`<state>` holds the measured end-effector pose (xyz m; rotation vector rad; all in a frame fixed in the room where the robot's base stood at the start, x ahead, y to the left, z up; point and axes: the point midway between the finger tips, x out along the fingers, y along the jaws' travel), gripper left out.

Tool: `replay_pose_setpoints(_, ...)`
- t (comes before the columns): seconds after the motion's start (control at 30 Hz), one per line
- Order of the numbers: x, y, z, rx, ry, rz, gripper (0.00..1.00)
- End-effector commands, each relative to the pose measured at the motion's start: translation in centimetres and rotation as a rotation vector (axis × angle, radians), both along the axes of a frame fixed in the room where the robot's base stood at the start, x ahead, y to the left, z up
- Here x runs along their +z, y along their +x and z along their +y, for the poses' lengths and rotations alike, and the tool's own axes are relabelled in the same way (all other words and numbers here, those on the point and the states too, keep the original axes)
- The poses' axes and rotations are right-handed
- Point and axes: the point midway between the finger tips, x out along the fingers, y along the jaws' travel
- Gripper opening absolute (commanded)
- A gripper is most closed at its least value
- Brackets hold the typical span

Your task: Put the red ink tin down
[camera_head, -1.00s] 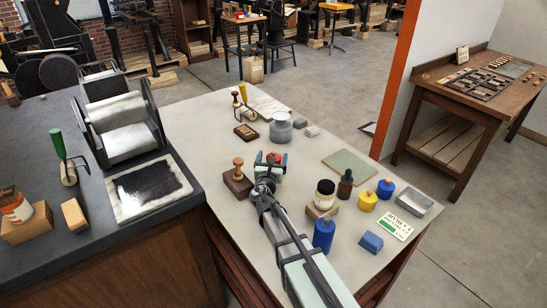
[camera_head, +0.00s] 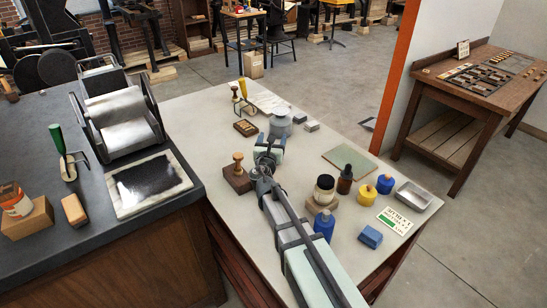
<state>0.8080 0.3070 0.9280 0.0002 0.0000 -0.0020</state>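My gripper (camera_head: 268,142) is over the light grey table (camera_head: 225,128), beyond the wooden-handled stamp on its block (camera_head: 237,172) and short of the grey metal can (camera_head: 280,124). The hand points away from the camera, so its own body covers most of its fingers and whatever is between them. The red ink tin is not visible now; the hand may hide it. I cannot tell whether the fingers are open or shut, or whether they touch the table.
Near the can are a yellow-handled roller (camera_head: 243,92), a small wooden tray (camera_head: 246,128) and grey blocks (camera_head: 309,126). To the right are a green mat (camera_head: 349,161), a dark dropper bottle (camera_head: 345,180), a jar (camera_head: 324,187), a blue bottle (camera_head: 324,224) and a metal tray (camera_head: 414,195).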

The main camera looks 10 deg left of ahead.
Motion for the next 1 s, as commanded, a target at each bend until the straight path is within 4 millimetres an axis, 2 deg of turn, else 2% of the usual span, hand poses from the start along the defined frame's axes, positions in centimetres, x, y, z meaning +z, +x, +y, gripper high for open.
replay_pose_setpoints(0.43, -1.0, 0.1, 0.0, 0.005, -0.001, 0.000, 0.74)
replay_pose_setpoints(0.77, -3.3, 0.1, 0.0, 0.006, -0.001, 0.001, 0.74)
replay_pose_setpoints(1.0, -6.5, 0.1, 0.0, 0.004, -0.002, 0.002, 0.74)
